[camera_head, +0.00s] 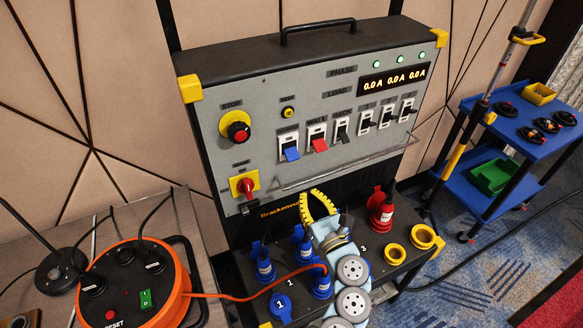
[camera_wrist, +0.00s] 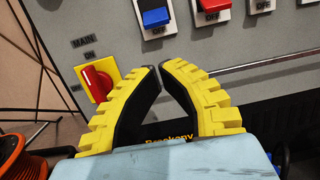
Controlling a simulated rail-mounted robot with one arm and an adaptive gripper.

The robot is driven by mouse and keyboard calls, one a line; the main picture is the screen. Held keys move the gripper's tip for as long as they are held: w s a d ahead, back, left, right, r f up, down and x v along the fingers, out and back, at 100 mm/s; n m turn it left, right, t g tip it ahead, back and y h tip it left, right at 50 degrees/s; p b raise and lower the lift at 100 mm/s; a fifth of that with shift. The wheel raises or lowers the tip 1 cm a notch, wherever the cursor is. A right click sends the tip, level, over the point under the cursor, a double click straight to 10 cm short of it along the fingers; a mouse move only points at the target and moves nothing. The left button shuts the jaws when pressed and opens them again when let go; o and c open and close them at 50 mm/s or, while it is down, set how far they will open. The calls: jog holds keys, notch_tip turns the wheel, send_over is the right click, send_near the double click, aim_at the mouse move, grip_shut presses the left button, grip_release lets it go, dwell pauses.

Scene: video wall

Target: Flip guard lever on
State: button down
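The grey panel (camera_head: 270,100) carries a row of levers: a blue lever (camera_head: 291,153), a red lever (camera_head: 319,145), a black lever (camera_head: 342,133) and several small black ones to the right. I cannot read which label says guard. In the wrist view the blue lever (camera_wrist: 156,17) and red lever (camera_wrist: 210,4) hang over OFF marks at the top. My gripper (camera_head: 318,194) is in front of the panel's lower part, below the levers and apart from them. In the wrist view its yellow fingers (camera_wrist: 161,68) come together at the tips, with nothing between them.
A red rotary switch (camera_wrist: 95,84) marked MAIN sits left of my fingers. A bar handle (camera_head: 340,168) crosses the panel below the levers. Blue plugs (camera_head: 264,266), a red plug (camera_head: 381,212) and yellow rings (camera_head: 423,236) stand below. An orange cable reel (camera_head: 175,300) is at left.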

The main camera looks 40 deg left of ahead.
aim_at(292, 154)
jog(key=shift+s+r, duration=0.15)
jog(key=shift+a, duration=0.1)
jog(key=shift+b+x, duration=0.8)
jog(key=shift+x, duration=4.15)
jog(key=shift+r+p, duration=0.4)
jog(key=shift+p, duration=0.85)
jog(key=shift+f, duration=0.1)
jog(key=shift+s+d+r+g+h+p, duration=0.2)
jog(key=shift+d+g+h+p, duration=0.4)
jog(key=shift+p, duration=4)
